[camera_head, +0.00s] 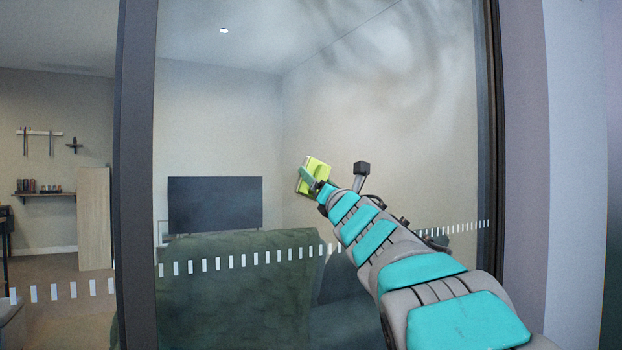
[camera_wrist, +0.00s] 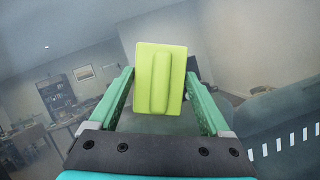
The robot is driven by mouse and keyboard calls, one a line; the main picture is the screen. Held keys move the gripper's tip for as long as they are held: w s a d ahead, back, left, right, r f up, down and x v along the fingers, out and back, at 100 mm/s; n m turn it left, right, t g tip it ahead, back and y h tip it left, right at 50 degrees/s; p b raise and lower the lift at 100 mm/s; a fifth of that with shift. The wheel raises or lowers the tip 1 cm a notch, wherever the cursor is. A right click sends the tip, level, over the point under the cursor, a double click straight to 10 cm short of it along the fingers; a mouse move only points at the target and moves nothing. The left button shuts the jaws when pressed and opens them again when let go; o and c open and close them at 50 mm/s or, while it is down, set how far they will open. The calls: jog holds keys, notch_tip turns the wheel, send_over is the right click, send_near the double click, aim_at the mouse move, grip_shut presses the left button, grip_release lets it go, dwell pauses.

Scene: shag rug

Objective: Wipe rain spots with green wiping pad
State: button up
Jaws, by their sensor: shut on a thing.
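The green wiping pad (camera_head: 314,175) is a yellow-green block with a raised ridge, seen upright in the wrist view (camera_wrist: 160,80). My gripper (camera_head: 318,184) is shut on it, one finger on each side (camera_wrist: 161,92). The pad is in front of the glass pane (camera_head: 400,130), near the middle of the head view. I cannot tell whether it touches the glass. Dark hazy smudges (camera_head: 400,45) show on the upper part of the pane, above and right of the pad. No separate small drops can be made out.
Dark frame posts stand left (camera_head: 136,180) and right (camera_head: 490,120) of the pane. A row of white dashes (camera_head: 250,259) crosses the glass below the pad. Behind the glass are a dark screen (camera_head: 215,204) and a green sofa (camera_head: 240,290).

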jog(key=shift+w+d+r, duration=0.1)
jog(key=shift+w+d, duration=0.45)
jog(key=shift+d, duration=0.25)
jog(key=shift+w+d, duration=0.55)
jog(key=shift+d, duration=0.2)
jog(key=shift+w+d, duration=0.3)
jog(key=shift+d, duration=0.2)
jog(key=shift+s+a+b, duration=0.45)
jog(key=shift+a+b, duration=0.05)
jog(key=shift+a, duration=0.25)
jog(key=shift+s+a+b, duration=0.45)
jog(key=shift+a, duration=0.3)
jog(key=s+a, duration=0.1)
jog(key=s+a+b, duration=0.1)
jog(key=a, duration=0.1)
jog(key=shift+s+a, duration=0.2)
jog(key=shift+a, duration=0.05)
jog(key=s+d+b, duration=0.1)
jog(key=s+d, duration=0.2)
jog(key=s, duration=0.2)
jog(key=shift+d, duration=0.25)
